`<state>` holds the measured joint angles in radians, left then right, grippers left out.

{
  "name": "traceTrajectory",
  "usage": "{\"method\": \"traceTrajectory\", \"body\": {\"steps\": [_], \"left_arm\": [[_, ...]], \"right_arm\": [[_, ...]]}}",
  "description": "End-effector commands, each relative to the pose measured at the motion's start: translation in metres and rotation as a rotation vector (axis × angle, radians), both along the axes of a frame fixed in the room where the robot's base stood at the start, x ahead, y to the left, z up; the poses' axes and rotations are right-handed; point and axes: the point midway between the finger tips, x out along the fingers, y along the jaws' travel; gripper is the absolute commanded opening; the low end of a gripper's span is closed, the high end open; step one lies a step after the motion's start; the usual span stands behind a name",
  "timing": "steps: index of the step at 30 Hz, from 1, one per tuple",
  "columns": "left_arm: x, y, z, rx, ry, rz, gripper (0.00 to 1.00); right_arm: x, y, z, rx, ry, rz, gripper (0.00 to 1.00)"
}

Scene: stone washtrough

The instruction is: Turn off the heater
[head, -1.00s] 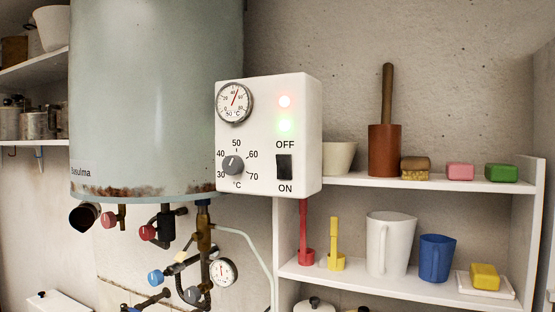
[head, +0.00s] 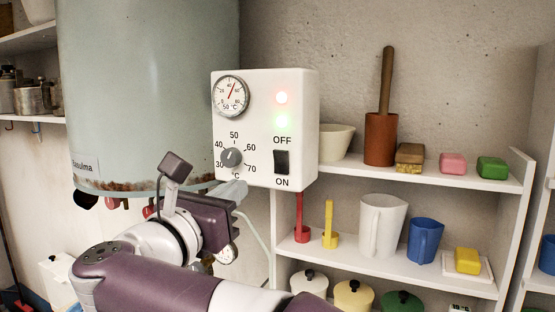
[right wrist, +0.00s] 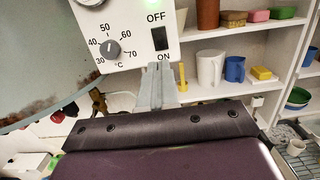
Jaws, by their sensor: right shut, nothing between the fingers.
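The white heater control box (head: 264,96) hangs in front of the pale green boiler tank (head: 150,90). Its black rocker switch (head: 281,162) sits between the labels OFF above and ON below. The grey knob (head: 231,157) is left of the switch. My right gripper (head: 240,186) is shut and empty, at the lower edge of the box, left of the switch. In the right wrist view its fingertips (right wrist: 160,67) show just below the switch (right wrist: 160,38), over the ON label's edge; contact cannot be told.
A white shelf (head: 430,172) right of the box holds a bowl, a brown pot and soaps. The lower shelf (head: 400,270) holds a white jug (head: 382,226) and a blue cup (head: 425,241). Pipes and valves lie under the tank, partly hidden by my right arm.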

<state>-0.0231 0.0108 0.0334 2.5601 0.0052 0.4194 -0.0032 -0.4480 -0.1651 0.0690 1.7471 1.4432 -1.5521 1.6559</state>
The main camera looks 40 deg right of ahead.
Motion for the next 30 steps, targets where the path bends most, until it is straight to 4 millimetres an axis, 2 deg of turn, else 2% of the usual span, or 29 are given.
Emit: {"method": "traceTrajectory", "body": {"steps": [5, 21, 25, 30], "left_arm": [[0.0, 0.0, 0.01, 0.0, 0.0, 0.0, 0.43], [0.0, -0.001, 0.081, 0.0, 0.0, 0.0, 0.43], [0.0, -0.001, 0.09, 0.0, 0.0, 0.0, 0.43], [0.0, -0.001, 0.092, 0.0, 0.0, 0.0, 0.43]], "right_arm": [[0.005, -0.01, 0.005, -0.003, 0.001, -0.003, 0.0], [0.054, -0.106, 0.021, -0.004, 0.007, -0.003, 0.0], [0.061, -0.118, 0.02, -0.003, 0.004, -0.002, 0.0], [0.064, -0.124, 0.017, -0.003, 0.003, 0.002, 0.0]]}}
